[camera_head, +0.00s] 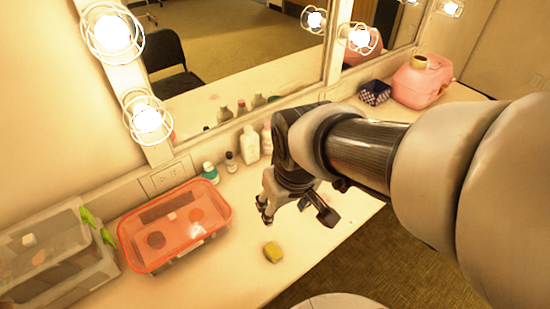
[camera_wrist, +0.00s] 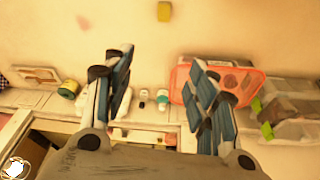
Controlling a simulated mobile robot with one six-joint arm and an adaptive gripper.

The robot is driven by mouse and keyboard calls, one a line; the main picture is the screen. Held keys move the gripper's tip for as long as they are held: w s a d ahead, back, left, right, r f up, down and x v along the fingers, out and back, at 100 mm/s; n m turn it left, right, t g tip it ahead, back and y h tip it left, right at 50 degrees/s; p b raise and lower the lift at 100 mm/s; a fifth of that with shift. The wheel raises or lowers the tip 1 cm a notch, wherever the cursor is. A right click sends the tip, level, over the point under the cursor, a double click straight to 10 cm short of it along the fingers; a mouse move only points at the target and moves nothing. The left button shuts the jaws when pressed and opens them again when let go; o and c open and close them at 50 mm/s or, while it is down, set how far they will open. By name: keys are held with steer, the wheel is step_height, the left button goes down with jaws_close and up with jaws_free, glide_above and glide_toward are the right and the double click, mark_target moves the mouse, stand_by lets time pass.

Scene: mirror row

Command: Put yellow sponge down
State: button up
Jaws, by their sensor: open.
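The yellow sponge (camera_head: 273,251) lies on the cream counter (camera_head: 225,275), a little in front of the orange-lidded box and near the counter's front edge. It also shows at the top edge of the wrist view (camera_wrist: 164,11), beyond my fingertips and apart from them. My gripper (camera_head: 297,208) is above the counter, behind and to the right of the sponge in the head view. In the wrist view my gripper (camera_wrist: 160,65) has its two fingers spread wide, with nothing held between them.
An orange-lidded clear box (camera_head: 175,225) and a grey clear bin (camera_head: 50,255) stand at the left. Small bottles (camera_head: 250,145) line the mirror wall. A pink case (camera_head: 420,82) and a dark checked box (camera_head: 375,93) stand at the back right. Counter around the sponge is clear.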

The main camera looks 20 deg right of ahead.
steer(key=s+r+m+t, duration=0.1)
steer(key=s+r, duration=0.5)
steer(key=s, duration=0.2)
steer(key=shift+s+t, duration=0.25)
steer(key=shift+t, duration=0.05)
steer(key=shift+f+b, duration=0.25)
steer(key=shift+b, duration=0.05)
steer(key=shift+o, duration=0.6)
